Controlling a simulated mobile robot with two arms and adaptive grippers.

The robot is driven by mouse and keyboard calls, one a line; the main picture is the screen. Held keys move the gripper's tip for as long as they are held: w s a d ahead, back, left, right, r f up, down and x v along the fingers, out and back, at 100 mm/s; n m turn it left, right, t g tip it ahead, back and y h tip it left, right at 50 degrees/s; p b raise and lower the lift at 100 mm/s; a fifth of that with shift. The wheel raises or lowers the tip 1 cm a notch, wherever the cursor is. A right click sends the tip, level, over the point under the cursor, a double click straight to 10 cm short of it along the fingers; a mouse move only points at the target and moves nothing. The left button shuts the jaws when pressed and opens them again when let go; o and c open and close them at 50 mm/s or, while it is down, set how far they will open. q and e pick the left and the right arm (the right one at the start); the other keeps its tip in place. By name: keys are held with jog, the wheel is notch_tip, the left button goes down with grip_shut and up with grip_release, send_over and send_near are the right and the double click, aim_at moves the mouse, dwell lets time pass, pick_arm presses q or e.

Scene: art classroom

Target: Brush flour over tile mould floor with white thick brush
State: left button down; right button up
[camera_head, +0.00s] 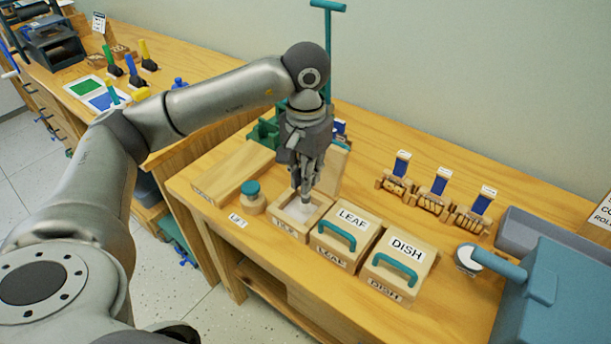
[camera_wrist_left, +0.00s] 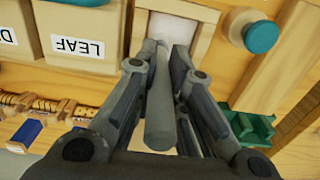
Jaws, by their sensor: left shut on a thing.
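The tile mould (camera_head: 286,229) is an open wooden box at the middle of the bench, with a pale floor inside. Its frame also shows at the top of the left wrist view (camera_wrist_left: 203,42). My left gripper (camera_head: 306,186) is directly above the mould, pointing down. It is shut on the brush, whose thick grey handle (camera_wrist_left: 160,112) runs between the fingers in the left wrist view. The brush's lower end reaches into the mould; its bristles are mostly hidden, and I cannot tell if they touch the floor. My right gripper is out of view.
Lidded wooden boxes marked LEAF (camera_head: 343,244) and DISH (camera_head: 396,266) stand close right of the mould. A teal-topped wooden knob (camera_head: 252,198) stands close left. Several small wooden holders stand behind; a blue-grey case (camera_head: 560,300) fills the right.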

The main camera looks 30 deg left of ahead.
pick_arm(q)
jog(key=shift+r, duration=0.15)
jog(key=shift+r, duration=0.25)
notch_tip(320, 180, up, 4)
jog(key=p, duration=0.3)
jog(key=shift+r, duration=0.15)
jog(key=shift+r+p, duration=0.85)
jog(key=shift+r, duration=0.7)
